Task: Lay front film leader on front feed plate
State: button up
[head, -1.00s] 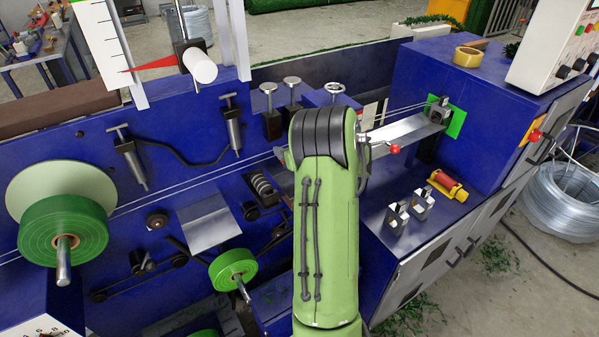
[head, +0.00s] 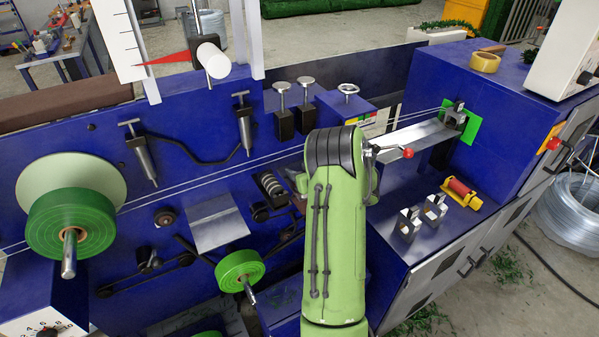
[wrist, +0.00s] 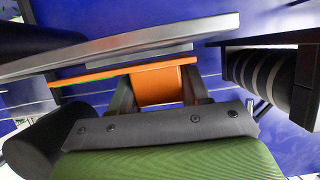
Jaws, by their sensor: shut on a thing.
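In the wrist view my gripper (wrist: 162,92) is shut on an orange block (wrist: 158,86), which carries a thin orange strip (wrist: 125,73) with a narrow green edge at its left. I cannot tell for sure whether this is the front film leader. A grey metal plate (wrist: 125,53) lies just above the strip in the picture; whether they touch is unclear. In the head view my arm hides my gripper and the held piece. A tilted grey plate (head: 215,222) is left of my arm, above a small green film roll (head: 239,268). Which plate is the front feed plate is unclear.
A dark ribbed roller (wrist: 268,75) is close right of my gripper in the wrist view. A large green roll (head: 72,222) is at the left. A long metal channel (head: 420,134) with a red-knobbed lever (head: 398,153) lies right of my arm. Thin wires cross behind it.

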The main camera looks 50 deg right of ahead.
jog(key=shift+f+b, duration=0.3)
jog(key=shift+b, duration=0.15)
jog(key=o, duration=1.1)
jog(key=shift+c, duration=0.2)
